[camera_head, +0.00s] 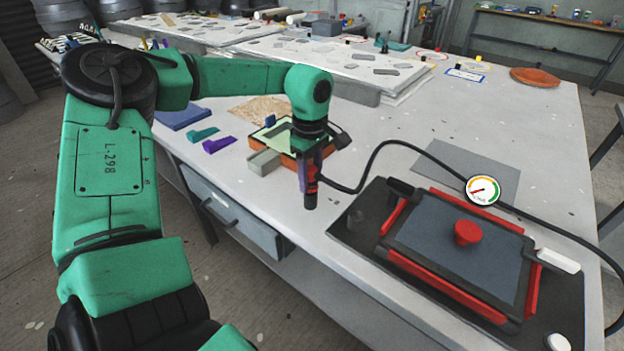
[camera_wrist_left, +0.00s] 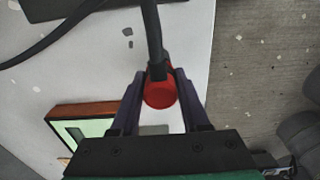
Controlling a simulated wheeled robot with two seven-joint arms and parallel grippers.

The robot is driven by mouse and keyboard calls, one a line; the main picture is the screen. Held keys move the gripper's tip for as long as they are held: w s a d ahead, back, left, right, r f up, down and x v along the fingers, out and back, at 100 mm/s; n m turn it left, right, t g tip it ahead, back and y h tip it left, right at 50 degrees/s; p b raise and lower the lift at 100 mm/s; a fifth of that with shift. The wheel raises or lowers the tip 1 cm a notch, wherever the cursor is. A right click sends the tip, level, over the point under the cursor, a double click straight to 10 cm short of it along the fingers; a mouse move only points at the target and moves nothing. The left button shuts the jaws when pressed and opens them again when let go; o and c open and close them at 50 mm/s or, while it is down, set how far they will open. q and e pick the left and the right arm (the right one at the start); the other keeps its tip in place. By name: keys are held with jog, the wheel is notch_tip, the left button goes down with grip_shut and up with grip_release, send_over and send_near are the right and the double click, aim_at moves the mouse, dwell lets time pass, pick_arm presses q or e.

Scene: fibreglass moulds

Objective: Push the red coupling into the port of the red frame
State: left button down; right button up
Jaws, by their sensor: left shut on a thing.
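My left gripper (camera_head: 311,165) is shut on the red coupling (camera_head: 312,186), above the table left of the red frame. In the left wrist view the coupling (camera_wrist_left: 159,95) sits between the two dark fingers, with a black hose (camera_wrist_left: 153,30) running from it. The red frame (camera_head: 440,282) lies on a dark base board at the front right, around a grey panel with a red knob (camera_head: 467,232). The coupling is apart from the frame. My right gripper is not in view.
The black hose (camera_head: 411,143) arcs over the table past a gauge (camera_head: 483,190). An orange-rimmed mould (camera_head: 325,154) and a grey block (camera_head: 264,162) stand behind the gripper. A white handle (camera_head: 558,260) is at the board's right.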

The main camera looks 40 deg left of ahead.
aim_at(310, 168)
pick_arm(q)
jog(key=shift+r+p, duration=1.55)
jog(key=shift+r, duration=0.95)
